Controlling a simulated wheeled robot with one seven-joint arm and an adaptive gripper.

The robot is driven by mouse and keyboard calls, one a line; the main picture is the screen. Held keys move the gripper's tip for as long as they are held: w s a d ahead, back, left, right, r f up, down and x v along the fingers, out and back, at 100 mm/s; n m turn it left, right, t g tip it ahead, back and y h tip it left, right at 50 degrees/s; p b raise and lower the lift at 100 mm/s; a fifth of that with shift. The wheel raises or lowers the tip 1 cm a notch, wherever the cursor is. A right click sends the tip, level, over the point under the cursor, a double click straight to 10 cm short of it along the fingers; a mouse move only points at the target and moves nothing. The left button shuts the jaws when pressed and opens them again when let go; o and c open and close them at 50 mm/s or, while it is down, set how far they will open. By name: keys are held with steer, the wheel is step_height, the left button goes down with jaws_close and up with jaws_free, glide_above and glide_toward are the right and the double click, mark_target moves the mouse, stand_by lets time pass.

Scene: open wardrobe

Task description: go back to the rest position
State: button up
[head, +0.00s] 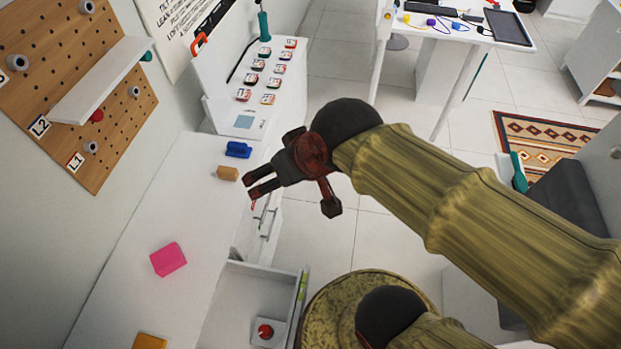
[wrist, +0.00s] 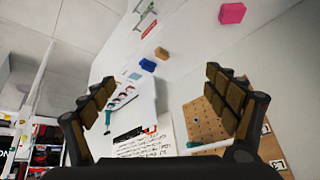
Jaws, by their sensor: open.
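My gripper (head: 262,181) is open and empty in the head view, at the end of my arm that reaches in from the right. It hangs near the right edge of the white counter (head: 150,225), close to a tan block (head: 228,173) and a blue block (head: 238,149). No contact with either block can be made out. In the wrist view the two fingers (wrist: 160,110) stand wide apart with nothing between them. The blue block (wrist: 148,65), the tan block (wrist: 162,53) and a pink block (wrist: 232,13) show beyond them.
A pink block (head: 168,259) and an orange block (head: 149,341) lie on the counter. An open drawer (head: 245,295) below holds a red button on a box (head: 265,332). A pegboard (head: 75,90) with a shelf is on the left wall. A button panel (head: 262,85) stands behind.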

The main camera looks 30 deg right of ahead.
steer(key=s+d+h, duration=0.1)
steer(key=s+d, duration=0.4)
steer(key=shift+d+r+m+g+h, duration=0.2)
steer(key=shift+m+g+h, duration=0.1)
steer(key=shift+m, duration=0.1)
steer(key=shift+s, duration=0.1)
